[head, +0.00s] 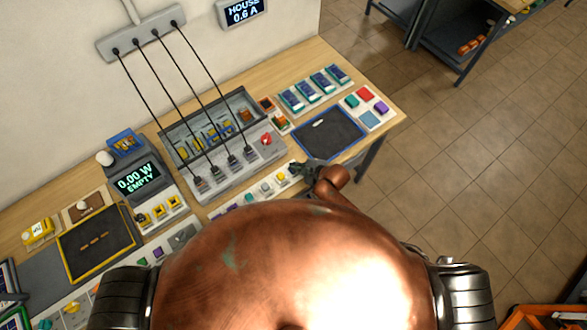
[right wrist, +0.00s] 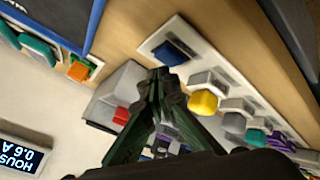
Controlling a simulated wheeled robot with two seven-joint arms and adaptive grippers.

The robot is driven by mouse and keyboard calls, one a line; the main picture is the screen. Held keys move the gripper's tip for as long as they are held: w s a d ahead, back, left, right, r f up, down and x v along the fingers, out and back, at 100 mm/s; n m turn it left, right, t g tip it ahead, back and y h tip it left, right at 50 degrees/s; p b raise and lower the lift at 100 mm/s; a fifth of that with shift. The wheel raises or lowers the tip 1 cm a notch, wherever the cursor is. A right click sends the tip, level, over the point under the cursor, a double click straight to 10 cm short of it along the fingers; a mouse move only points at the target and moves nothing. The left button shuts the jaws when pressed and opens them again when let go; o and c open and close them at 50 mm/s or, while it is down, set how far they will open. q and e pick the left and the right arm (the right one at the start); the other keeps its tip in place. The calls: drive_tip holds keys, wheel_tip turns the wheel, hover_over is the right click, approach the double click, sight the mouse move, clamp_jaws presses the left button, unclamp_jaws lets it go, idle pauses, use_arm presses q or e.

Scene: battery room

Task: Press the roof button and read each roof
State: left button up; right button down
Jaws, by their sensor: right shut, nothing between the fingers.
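My right gripper (head: 298,169) is shut and empty over the right end of a white button strip (head: 236,205). In the right wrist view its fingertips (right wrist: 160,76) are close beside a blue button (right wrist: 173,52) and left of a yellow button (right wrist: 203,102); I cannot tell whether they touch anything. The yellow button also shows in the head view (head: 282,177). Which button is the roof one is not readable. A meter display (head: 136,179) reads "0.00 W EMPTY". Several small teal pieces with dark blue tops (head: 308,91), possibly the roofs, stand at the back right. My left gripper is not in view.
A grey unit with a red knob (head: 266,139) and cables stands behind the strip. A blue-edged dark tray (head: 330,133) lies right of it. A wall display (head: 242,12) reads "HOUSE 0.6 A". A yellow-edged dark tray (head: 75,262) lies left.

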drive_tip(key=shift+f, duration=0.6)
idle(0.6)
idle(0.3)
drive_tip(key=shift+r+p, duration=0.65)
drive_tip(key=shift+r, duration=0.15)
wheel_tip(320, 180, up, 5)
drive_tip(key=p, duration=0.5)
drive_tip(key=shift+r, duration=0.1)
idle(0.5)
